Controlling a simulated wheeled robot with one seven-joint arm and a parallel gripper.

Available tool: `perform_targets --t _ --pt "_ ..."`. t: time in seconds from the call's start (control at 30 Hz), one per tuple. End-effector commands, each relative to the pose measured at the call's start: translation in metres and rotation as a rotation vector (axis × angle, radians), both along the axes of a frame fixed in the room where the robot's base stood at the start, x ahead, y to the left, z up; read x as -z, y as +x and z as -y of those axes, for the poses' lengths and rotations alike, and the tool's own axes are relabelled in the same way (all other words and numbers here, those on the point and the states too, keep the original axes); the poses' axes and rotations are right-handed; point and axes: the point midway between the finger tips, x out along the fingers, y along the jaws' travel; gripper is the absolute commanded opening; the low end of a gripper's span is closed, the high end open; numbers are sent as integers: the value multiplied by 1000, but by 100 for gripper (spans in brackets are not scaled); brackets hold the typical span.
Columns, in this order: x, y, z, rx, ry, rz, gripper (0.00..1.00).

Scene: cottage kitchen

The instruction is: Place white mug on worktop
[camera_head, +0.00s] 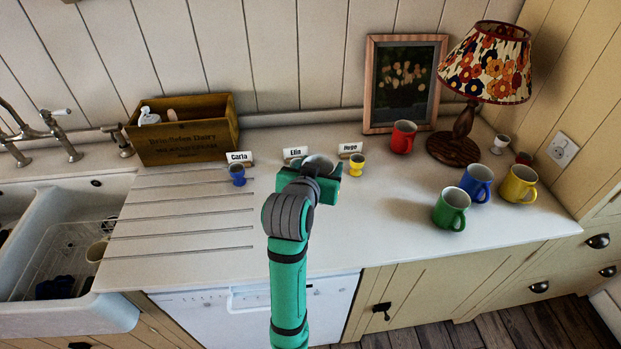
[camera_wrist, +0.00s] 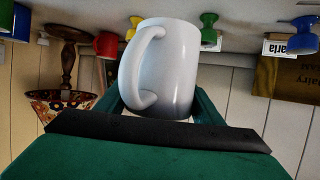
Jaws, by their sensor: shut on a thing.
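My gripper (camera_head: 320,184) is over the middle of the worktop (camera_head: 330,235), near the Elin name card. In the wrist view, which is upside down, my gripper (camera_wrist: 158,105) is shut on the white mug (camera_wrist: 180,70), with one finger on each side. The mug's handle points left in that view. In the head view only part of the white mug (camera_head: 319,161) shows behind my gripper. Its base is close to the worktop, but I cannot tell whether it touches.
Blue (camera_head: 237,175) and yellow (camera_head: 357,165) egg cups stand left and right; a green one (camera_wrist: 209,30) shows behind. A red mug (camera_head: 404,136), lamp (camera_head: 455,148) and green mug (camera_head: 451,208) stand right. A crate (camera_head: 185,140) stands back left. The front middle is clear.

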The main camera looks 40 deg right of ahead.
Motion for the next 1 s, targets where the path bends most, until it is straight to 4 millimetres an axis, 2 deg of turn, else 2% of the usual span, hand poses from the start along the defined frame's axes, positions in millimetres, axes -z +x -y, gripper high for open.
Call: perform_targets --t 0.03,0.1,0.33,0.63,0.83,1.0 --pt "5 13 -3 -6 0 -2 30" --pt "18 23 -2 -4 0 -5 30" --pt "48 44 4 9 -1 -1 30" --pt "64 56 7 12 0 0 30" --pt "92 56 8 13 -1 -2 30" --pt "94 59 4 8 -2 1 30"
